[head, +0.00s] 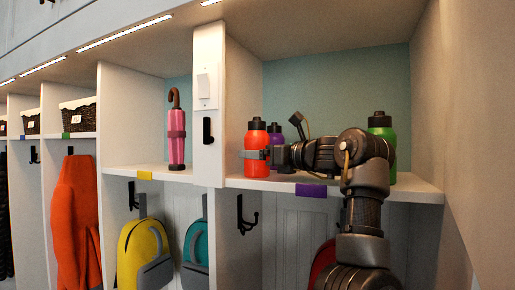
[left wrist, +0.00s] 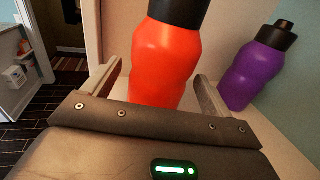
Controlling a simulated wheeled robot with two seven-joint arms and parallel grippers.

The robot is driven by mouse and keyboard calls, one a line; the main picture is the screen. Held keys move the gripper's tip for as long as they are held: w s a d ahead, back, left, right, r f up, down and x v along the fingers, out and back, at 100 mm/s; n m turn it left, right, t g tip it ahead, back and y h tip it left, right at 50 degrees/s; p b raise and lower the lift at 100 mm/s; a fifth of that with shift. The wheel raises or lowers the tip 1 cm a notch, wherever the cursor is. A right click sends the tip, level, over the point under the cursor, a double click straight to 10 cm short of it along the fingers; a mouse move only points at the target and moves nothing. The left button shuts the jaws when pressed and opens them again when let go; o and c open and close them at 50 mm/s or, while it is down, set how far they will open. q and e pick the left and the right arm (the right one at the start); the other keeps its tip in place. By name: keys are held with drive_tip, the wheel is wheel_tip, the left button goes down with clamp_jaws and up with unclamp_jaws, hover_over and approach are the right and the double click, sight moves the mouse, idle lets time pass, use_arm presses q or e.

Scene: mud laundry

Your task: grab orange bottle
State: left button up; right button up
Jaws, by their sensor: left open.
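The orange bottle (head: 257,138) with a black cap stands upright on the cubby shelf, just right of the white divider. My left gripper (head: 256,155) is at the bottle in the head view, with its arm coming in from the lower right. In the left wrist view, the orange bottle (left wrist: 164,58) stands between the two open fingers of the left gripper (left wrist: 158,72). Small gaps seem to show beside the bottle; contact is hard to tell. The bottle's base is hidden by the gripper body. My right gripper is not in view.
A purple bottle (left wrist: 257,72) stands close beside the orange one; it is partly hidden in the head view (head: 275,134). A green bottle (head: 381,128) stands behind my arm at right. A pink umbrella (head: 176,135) is left of the divider (head: 208,110). Backpacks hang below the shelf.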

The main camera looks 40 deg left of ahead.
use_arm(q)
drive_tip(key=shift+s+a, duration=0.15)
drive_tip(key=shift+a, duration=0.75)
drive_tip(key=shift+d, duration=0.15)
drive_tip(key=shift+d, duration=0.25)
drive_tip(key=c, duration=0.5)
drive_tip(key=shift+a, duration=0.15)
drive_tip(key=c, duration=0.6)
drive_tip(key=shift+r, duration=0.1)
drive_tip(key=shift+c, duration=0.2)
